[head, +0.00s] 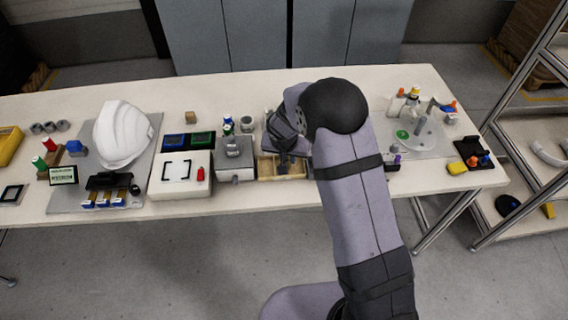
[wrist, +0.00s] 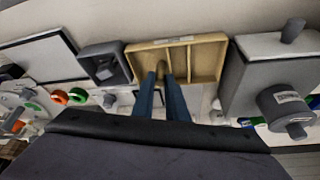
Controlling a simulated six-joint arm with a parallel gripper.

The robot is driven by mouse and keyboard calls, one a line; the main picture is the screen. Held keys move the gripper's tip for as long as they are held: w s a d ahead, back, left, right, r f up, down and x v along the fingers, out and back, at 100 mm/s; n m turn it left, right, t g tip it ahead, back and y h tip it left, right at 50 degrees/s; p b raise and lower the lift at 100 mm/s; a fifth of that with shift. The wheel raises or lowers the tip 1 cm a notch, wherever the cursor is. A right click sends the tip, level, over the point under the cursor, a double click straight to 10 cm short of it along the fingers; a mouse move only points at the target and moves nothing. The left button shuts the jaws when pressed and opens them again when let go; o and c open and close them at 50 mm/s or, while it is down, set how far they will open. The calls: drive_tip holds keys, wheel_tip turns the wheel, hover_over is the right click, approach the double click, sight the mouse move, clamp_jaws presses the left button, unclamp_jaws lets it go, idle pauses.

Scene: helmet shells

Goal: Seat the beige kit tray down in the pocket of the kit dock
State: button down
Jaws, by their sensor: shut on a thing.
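The beige kit tray (head: 267,169) is a shallow open box with compartments, near the front of the bench in the head view, partly behind my arm. In the wrist view the tray (wrist: 207,60) is ahead of the fingers. My gripper (wrist: 165,77) is shut on the tray, its two dark fingers reaching its near side around the divider area. I cannot tell whether the tray is lifted. A white block with black corner marks (head: 177,169) stands further left in the head view; it may be the kit dock, but I cannot tell for certain.
A grey block with a metal cylinder (head: 236,165) stands between the tray and the white block. In the wrist view a dark open box (wrist: 105,63) is close on the tray's left.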

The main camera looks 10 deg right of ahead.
drive_tip(key=shift+r, duration=0.1)
wheel_tip(320, 180, up, 10)
drive_tip(key=b, duration=0.2)
drive_tip(key=s+d, duration=0.2)
drive_tip(key=d, duration=1.1)
drive_tip(key=s+d, duration=0.1)
drive_tip(key=d, duration=1.1)
drive_tip(key=shift+s+d+r, duration=0.3)
drive_tip(key=shift+s+d, duration=0.05)
drive_tip(key=shift+d, duration=0.05)
drive_tip(key=shift+f+p, duration=1.25)
drive_tip(key=shift+f, duration=3.75)
